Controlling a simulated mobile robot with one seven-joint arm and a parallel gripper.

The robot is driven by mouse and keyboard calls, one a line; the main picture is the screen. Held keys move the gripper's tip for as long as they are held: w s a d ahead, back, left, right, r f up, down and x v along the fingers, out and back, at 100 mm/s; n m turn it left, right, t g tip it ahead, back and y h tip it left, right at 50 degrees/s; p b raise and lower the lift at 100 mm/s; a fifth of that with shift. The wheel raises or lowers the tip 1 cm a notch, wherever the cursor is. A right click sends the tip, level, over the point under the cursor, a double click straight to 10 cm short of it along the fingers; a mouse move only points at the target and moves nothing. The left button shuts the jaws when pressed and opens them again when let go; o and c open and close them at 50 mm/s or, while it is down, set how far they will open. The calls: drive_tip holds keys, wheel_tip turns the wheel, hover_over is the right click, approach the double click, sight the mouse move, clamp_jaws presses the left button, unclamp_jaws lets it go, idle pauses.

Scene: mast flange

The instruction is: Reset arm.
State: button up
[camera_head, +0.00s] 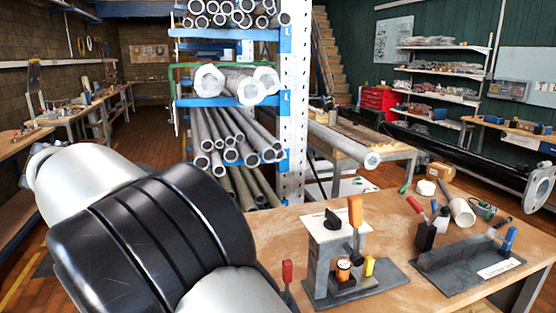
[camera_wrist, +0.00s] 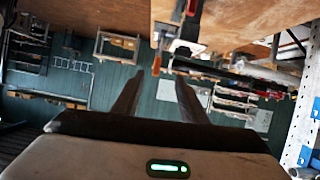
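My gripper (camera_wrist: 159,78) shows in the wrist view as two dark fingers rising from a wide body with a green light. The fingers are spread apart and nothing is between them; only the distant green wall shows there. The wrist view looks upside down, with shelves inverted. In the head view, my arm's white and black links fill the lower left foreground, and my gripper is out of that frame.
A wooden workbench (camera_head: 390,225) stands at the lower right, holding a grey clamp fixture (camera_head: 322,262), an angled metal bracket (camera_head: 468,268) and a white roll (camera_head: 462,212). A rack post (camera_head: 294,110) with pipes stands behind my arm. Brown floor shows at far left.

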drive_tip(key=s+d+r+n+g+y+p, duration=0.1)
drive_tip(key=d+n+g+y+p, duration=0.2)
drive_tip(key=d, duration=0.7)
drive_tip(key=s+d+r+n+y+p, duration=0.15)
drive_tip(key=d+n+y, duration=0.25)
drive_tip(key=d, duration=0.7)
drive_tip(key=s+d+f+n+t+y+p, duration=0.2)
drive_tip(key=s+d+n+t+y+p, duration=0.2)
drive_tip(key=s, duration=0.9)
drive_tip(key=shift+d+n+y, duration=0.9)
drive_tip(key=shift+d+n, duration=0.4)
drive_tip(key=shift+n, duration=0.1)
